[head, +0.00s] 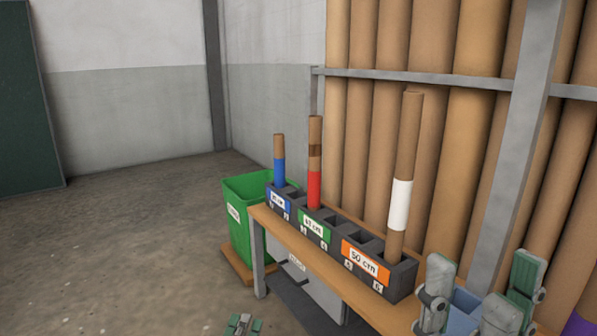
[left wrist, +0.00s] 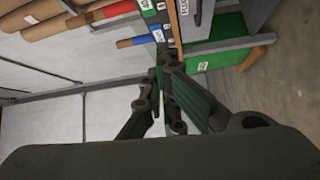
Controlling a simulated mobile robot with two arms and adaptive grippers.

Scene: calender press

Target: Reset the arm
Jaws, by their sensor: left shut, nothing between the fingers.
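My left gripper (head: 242,325) shows only as a small green and grey part at the bottom edge of the head view, over the floor and left of the bench. In the left wrist view its fingers (left wrist: 162,80) come together and are shut on nothing. My right gripper (head: 482,275) is at the lower right of the head view. Its two green-grey fingers stand wide apart, with nothing visibly held between them. Both grippers are apart from the tubes in the rack.
A dark rack (head: 402,283) on a wooden bench (head: 325,262) holds tubes with blue (head: 279,172), red (head: 314,188) and white (head: 400,205) bands. A green bin (head: 238,232) stands left. A blue container (head: 462,312) is by my right gripper. Tall brown rolls (head: 350,130) stand behind. Left floor is clear.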

